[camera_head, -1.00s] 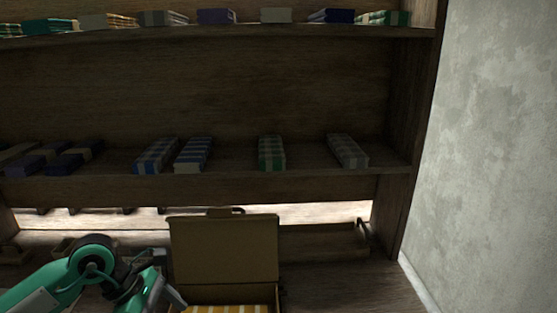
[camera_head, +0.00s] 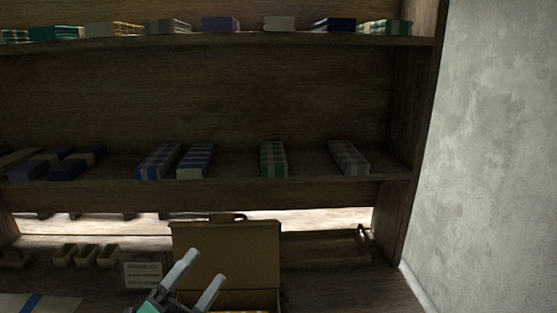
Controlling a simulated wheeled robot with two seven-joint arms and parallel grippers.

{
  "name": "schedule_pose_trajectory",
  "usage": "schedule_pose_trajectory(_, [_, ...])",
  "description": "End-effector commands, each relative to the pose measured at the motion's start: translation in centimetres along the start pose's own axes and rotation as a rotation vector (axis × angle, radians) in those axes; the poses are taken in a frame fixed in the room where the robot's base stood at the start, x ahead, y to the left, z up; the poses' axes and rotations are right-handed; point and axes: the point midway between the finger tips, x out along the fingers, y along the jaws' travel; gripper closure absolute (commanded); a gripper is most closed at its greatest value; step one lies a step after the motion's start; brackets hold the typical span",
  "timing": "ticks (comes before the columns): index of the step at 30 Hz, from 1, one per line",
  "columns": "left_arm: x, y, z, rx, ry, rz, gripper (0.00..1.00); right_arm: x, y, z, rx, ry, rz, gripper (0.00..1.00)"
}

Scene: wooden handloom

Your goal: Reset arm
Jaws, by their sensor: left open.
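My left gripper (camera_head: 192,283) shows at the bottom of the head view, its two grey fingers spread apart and pointing up and to the right. It is open with nothing between the fingers. It appears in front of the left part of an open cardboard box (camera_head: 240,256), whose lid stands upright. A thin strip of yellow cloth (camera_head: 240,311) shows inside the box at the picture's bottom edge. My right gripper is not in view.
A wooden shelf (camera_head: 260,185) holds folded cloths, with more on the upper shelf (camera_head: 240,42). Small wooden trays (camera_head: 88,255) and a label card (camera_head: 143,274) stand left of the box. A plastered wall (camera_head: 490,150) bounds the right side.

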Motion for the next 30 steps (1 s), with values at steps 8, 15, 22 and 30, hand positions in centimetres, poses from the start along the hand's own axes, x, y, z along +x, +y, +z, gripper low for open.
schedule_pose_trajectory(8, [-8.3, 7.5, 5.9, -0.509, -0.617, 0.229, 0.08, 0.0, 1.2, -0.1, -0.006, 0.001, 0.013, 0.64])
schedule_pose_trajectory(15, [-19.1, 14.4, 4.9, -0.866, -1.089, 0.484, 0.08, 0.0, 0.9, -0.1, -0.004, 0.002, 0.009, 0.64])
schedule_pose_trajectory(22, [-28.0, 17.6, 0.4, -1.094, -1.425, 0.716, 0.08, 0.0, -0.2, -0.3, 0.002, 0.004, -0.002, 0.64])
schedule_pose_trajectory(30, [-35.0, 18.1, -5.2, -1.252, -1.691, 0.94, 0.08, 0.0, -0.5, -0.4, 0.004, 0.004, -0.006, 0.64])
